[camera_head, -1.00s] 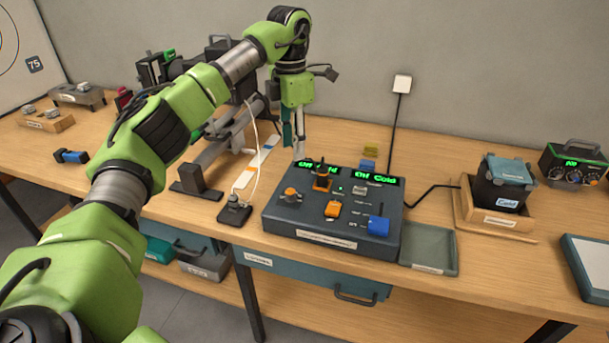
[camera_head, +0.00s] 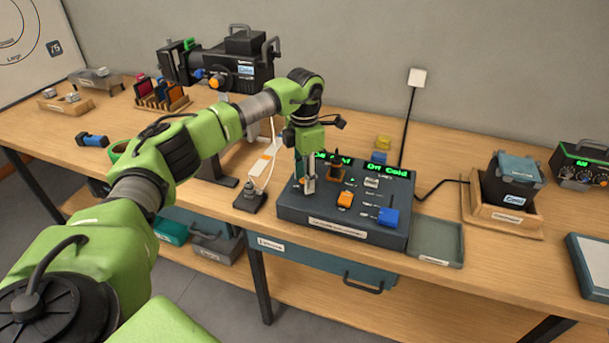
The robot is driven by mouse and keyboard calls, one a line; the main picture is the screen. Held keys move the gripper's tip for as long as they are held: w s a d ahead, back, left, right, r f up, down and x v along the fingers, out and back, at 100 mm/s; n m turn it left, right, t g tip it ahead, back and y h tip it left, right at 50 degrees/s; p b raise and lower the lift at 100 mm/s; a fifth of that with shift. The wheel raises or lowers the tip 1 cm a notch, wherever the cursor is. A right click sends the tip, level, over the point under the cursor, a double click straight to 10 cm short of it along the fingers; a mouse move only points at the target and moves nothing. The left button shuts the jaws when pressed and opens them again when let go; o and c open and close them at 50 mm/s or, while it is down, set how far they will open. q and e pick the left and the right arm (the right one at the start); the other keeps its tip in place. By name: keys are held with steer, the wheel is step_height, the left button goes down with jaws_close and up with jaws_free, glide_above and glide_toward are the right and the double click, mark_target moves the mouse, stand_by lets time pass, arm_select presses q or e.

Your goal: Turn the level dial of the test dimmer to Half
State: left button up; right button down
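A dark control console (camera_head: 345,229) stands on the bench in the middle, with green displays along its back. The right display (camera_head: 387,171) reads "On Cold". Contact and finger gap are unclear. A black box (camera_head: 578,166) with a green display and small dials stands at far right; I cannot tell which unit is the test dimmer.
A small black switch box (camera_head: 249,199) on a white cable sits left of the console. A grey tray (camera_head: 437,242) lies at its right, beside a wooden tray (camera_head: 502,216) holding a dark bin.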

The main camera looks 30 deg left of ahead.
arm_select(q)
steer(key=c, duration=0.3)
jaws_close()
arm_select(e)
steer(key=shift+s, duration=0.85)
